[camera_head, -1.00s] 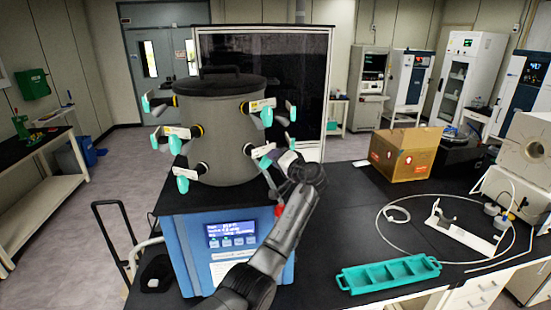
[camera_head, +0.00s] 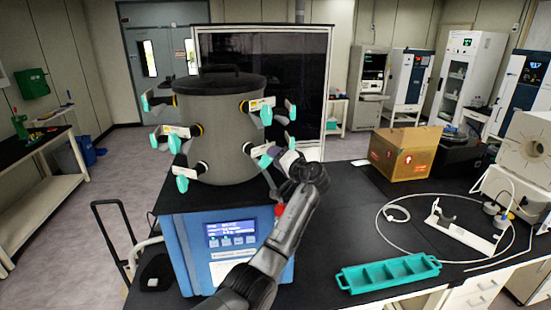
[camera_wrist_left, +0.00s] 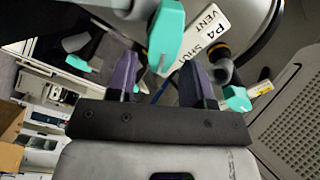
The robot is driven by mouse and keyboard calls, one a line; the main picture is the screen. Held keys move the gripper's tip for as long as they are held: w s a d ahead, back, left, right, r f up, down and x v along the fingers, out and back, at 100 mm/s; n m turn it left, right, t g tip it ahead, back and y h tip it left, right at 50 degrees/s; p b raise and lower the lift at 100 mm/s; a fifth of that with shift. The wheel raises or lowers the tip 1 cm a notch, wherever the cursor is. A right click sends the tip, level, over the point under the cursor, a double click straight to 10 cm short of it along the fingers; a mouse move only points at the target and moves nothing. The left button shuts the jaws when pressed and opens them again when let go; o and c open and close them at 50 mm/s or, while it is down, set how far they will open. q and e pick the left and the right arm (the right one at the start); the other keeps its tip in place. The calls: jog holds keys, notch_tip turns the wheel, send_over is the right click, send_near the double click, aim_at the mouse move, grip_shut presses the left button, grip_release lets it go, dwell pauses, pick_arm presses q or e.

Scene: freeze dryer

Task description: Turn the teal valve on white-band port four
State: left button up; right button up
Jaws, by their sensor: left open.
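A grey drum (camera_head: 218,135) carries several ports with teal valves. My left gripper (camera_head: 279,155) is at the drum's lower right port, close to its teal valve (camera_head: 265,161). In the left wrist view the left gripper (camera_wrist_left: 158,66) is open, its two purple fingers apart. A teal valve handle (camera_wrist_left: 166,36) lies just ahead of the gap between them, beside a white label (camera_wrist_left: 207,33) reading P4 VENT SHUT. Whether a finger touches the handle I cannot tell. My right gripper is not in view.
Another teal valve (camera_wrist_left: 236,98) is just right of the right finger in the wrist view. The drum stands on a blue dryer base (camera_head: 232,240). A teal tray (camera_head: 388,273), a cardboard box (camera_head: 400,155) and a tube loop lie on the black bench to the right.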

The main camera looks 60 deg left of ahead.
pick_arm(q)
jog(key=w+d+b, duration=0.1)
jog(key=d+b, duration=0.2)
jog(key=d, duration=1)
jog(key=shift+w+b, duration=0.2)
jog(key=shift+b, duration=0.15)
